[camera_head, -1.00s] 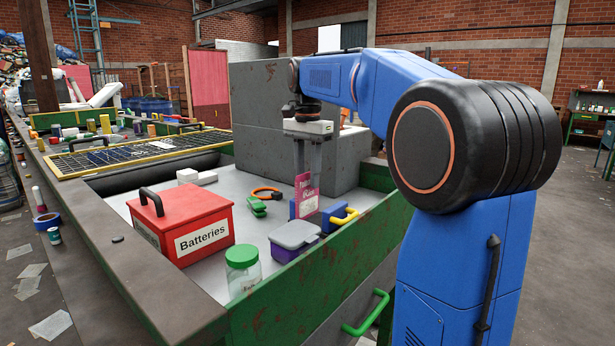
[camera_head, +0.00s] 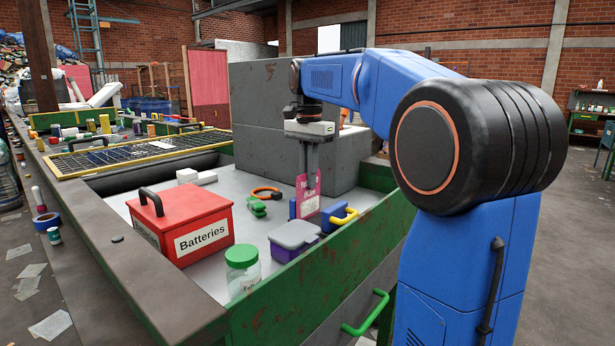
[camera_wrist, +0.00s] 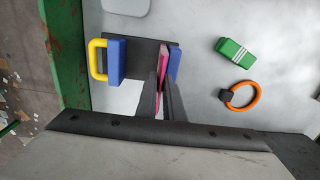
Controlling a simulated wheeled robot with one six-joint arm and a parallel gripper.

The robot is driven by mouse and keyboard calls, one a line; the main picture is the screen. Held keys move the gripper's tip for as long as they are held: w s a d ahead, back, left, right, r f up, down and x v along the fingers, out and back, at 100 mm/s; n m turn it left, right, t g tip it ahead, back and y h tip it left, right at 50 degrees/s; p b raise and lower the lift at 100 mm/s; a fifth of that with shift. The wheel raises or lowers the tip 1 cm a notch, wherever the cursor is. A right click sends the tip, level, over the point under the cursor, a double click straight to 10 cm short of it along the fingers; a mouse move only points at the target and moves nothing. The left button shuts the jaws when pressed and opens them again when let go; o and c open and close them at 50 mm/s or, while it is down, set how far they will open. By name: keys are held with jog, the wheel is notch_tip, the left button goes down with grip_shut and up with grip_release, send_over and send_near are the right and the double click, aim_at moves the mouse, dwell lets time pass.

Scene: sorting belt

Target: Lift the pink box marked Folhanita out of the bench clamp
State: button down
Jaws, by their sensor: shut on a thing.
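The pink box (camera_head: 308,193) is thin and stands upright at the bench clamp, which has blue jaws and a yellow handle (camera_head: 345,216). My gripper (camera_head: 309,172) is shut on its upper part from above. In the wrist view the box (camera_wrist: 163,66) shows as a narrow pink edge between my finger tips (camera_wrist: 163,80). It lies close to the clamp's right blue jaw (camera_wrist: 175,64), with a wide gap to the left blue jaw (camera_wrist: 116,61). I cannot tell whether it touches the right jaw or the clamp's dark base. The lettering is too small to read surely.
A red Batteries box (camera_head: 185,226), a green-lidded jar (camera_head: 242,268) and a grey-lidded purple tub (camera_head: 294,240) stand nearby. A green object (camera_wrist: 236,51) and an orange ring (camera_wrist: 243,95) lie beside the clamp. A grey block (camera_head: 262,130) rises behind; a green rim (camera_head: 330,262) runs in front.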

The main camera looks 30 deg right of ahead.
jog(key=shift+s+d+r, duration=0.1)
jog(key=shift+s+d, duration=0.1)
jog(key=shift+s, duration=0.3)
jog(key=shift+s+d+r, duration=0.1)
jog(key=shift+s+d, duration=0.1)
jog(key=shift+s, duration=0.3)
notch_tip(320, 180, up, 8)
jog(key=shift+r, duration=0.2)
dwell(1.3)
